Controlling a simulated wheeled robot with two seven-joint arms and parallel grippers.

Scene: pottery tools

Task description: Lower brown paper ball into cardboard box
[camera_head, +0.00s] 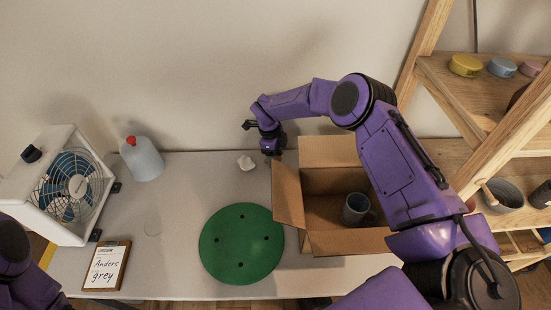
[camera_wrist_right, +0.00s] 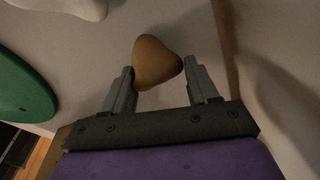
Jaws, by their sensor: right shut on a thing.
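The brown paper ball (camera_wrist_right: 157,62) is a rounded brown lump between the two fingers of my right gripper (camera_wrist_right: 165,82) in the right wrist view. In the head view, my right gripper (camera_head: 272,146) is above the table's back part, just left of the box's back left corner; I cannot make out the ball there. The cardboard box (camera_head: 290,198) stands open on the table with flaps spread out. A grey mug (camera_head: 357,209) is inside it. My left gripper is out of view; only part of my left arm shows at the lower left.
A green disc (camera_head: 241,244) lies left of the box. A fan (camera_head: 68,187), a bottle with a red cap (camera_head: 143,160) and a clipboard (camera_head: 106,267) are further left. Wooden shelves (camera_head: 470,105) stand right.

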